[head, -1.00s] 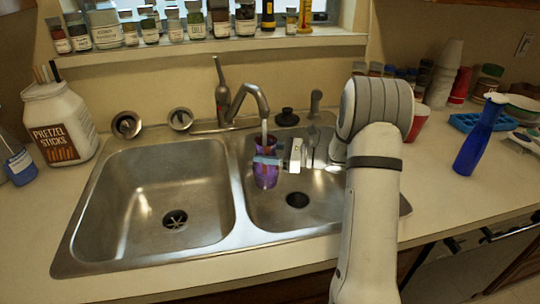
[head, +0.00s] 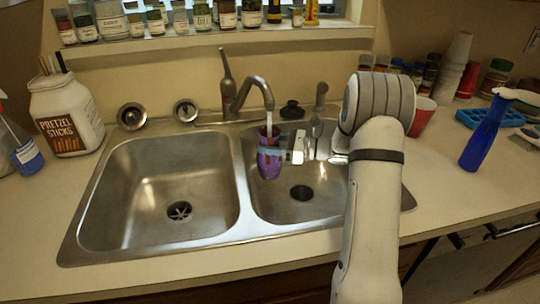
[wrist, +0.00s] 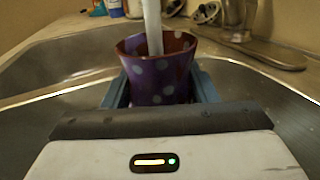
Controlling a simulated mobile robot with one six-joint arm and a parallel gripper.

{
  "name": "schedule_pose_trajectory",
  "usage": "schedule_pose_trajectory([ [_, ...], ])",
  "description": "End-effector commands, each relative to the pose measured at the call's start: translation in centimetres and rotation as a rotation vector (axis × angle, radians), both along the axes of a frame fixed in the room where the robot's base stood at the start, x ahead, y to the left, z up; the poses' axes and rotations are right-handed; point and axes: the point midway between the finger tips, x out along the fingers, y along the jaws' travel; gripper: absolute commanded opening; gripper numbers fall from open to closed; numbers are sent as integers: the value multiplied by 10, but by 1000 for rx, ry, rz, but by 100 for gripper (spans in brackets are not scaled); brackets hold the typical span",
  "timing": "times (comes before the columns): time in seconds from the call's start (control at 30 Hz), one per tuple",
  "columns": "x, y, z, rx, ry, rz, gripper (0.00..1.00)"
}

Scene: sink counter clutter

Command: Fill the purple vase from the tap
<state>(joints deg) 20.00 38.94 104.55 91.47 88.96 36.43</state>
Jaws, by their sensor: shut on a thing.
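The purple vase (head: 269,162) is held upright under the tap, above the right basin near the divider. In the wrist view the vase (wrist: 157,82) shows pale dots and a reddish inside. My gripper (head: 270,151) is shut on it, with blue fingers on both sides. The tap (head: 262,88) is running. A stream of water (wrist: 152,25) comes down into the mouth of the vase in the wrist view. The water level inside is hidden.
The left basin (head: 170,170) is empty. A blue spray bottle (head: 484,135) and a red cup (head: 421,118) stand on the right counter. A pretzel sticks jar (head: 66,115) stands left. Jars line the windowsill behind.

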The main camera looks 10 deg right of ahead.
Motion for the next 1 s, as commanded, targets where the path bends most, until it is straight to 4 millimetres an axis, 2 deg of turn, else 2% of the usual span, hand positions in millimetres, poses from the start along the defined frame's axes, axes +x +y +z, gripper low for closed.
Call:
schedule_pose_trajectory([
  [0.57,-1,0,1,1,-1,-1,1],
  [1.0,-40,26,1,1,-1,-1,1],
])
